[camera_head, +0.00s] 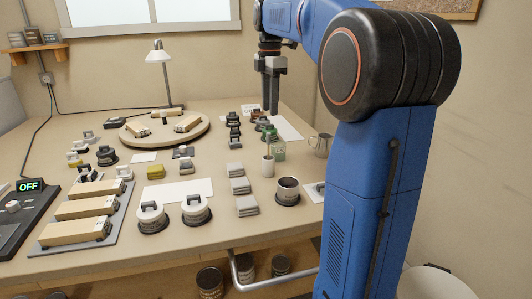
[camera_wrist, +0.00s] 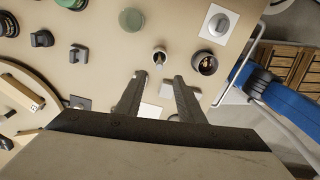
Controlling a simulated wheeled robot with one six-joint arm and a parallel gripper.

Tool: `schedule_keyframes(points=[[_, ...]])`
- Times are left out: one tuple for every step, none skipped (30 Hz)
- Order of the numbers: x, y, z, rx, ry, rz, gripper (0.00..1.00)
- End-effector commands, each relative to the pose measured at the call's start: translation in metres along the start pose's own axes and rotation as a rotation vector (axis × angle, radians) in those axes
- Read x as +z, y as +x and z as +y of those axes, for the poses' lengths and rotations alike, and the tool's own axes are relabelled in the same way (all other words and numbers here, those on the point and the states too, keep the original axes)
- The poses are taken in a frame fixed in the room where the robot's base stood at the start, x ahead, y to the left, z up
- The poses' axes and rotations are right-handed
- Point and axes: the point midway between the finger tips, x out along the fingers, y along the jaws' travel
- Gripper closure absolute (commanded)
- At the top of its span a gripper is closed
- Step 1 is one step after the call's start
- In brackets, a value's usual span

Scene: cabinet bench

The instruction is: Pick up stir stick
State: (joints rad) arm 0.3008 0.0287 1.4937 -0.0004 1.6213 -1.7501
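A thin stir stick (camera_head: 268,147) appears to stand upright in a small pale cup (camera_head: 267,167) near the right side of the bench. In the wrist view the cup (camera_wrist: 159,50) lies just ahead of the fingertips, roughly between their lines, with a pale stick (camera_wrist: 160,60) showing at its mouth. My gripper (camera_head: 270,108) points down above the back right of the bench, apart from the cup. Its two fingers (camera_wrist: 158,78) are spread with nothing held between them.
A dark can (camera_head: 287,190) is in front and a metal pitcher (camera_head: 320,145) to the right. Stacked grey pads (camera_head: 239,186) lie to the left. A lamp (camera_head: 159,56) stands at the back behind a round wooden board (camera_head: 139,133).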

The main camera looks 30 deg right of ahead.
Motion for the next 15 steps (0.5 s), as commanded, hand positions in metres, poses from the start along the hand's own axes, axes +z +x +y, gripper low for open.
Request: schedule_keyframes(points=[[0.000,0.009,-0.001,-0.004,0.000,0.001,0.65],[0.000,0.015,-0.001,-0.003,0.000,0.000,0.65],[0.000,0.022,-0.001,-0.004,0.001,0.001,0.65],[-0.001,0.027,-0.001,-0.003,0.001,0.001,0.65],[-0.001,0.033,-0.001,-0.003,0.001,0.001,0.65],[-0.001,0.040,-0.001,-0.003,0.001,0.001,0.65],[-0.001,0.045,-0.001,-0.003,0.001,0.000,0.65],[-0.001,0.050,-0.001,-0.003,0.001,0.001,0.65],[-0.001,0.057,-0.002,-0.003,0.001,0.001,0.65],[-0.001,0.063,-0.001,-0.003,0.001,0.001,0.65],[-0.001,0.068,-0.001,-0.003,0.001,0.001,0.65],[-0.001,0.075,-0.001,-0.002,0.001,0.000,0.65],[-0.001,0.080,-0.001,-0.003,0.002,0.000,0.65],[-0.001,0.084,-0.001,-0.003,0.002,0.000,0.65],[-0.001,0.090,-0.001,-0.002,0.002,0.000,0.65]])
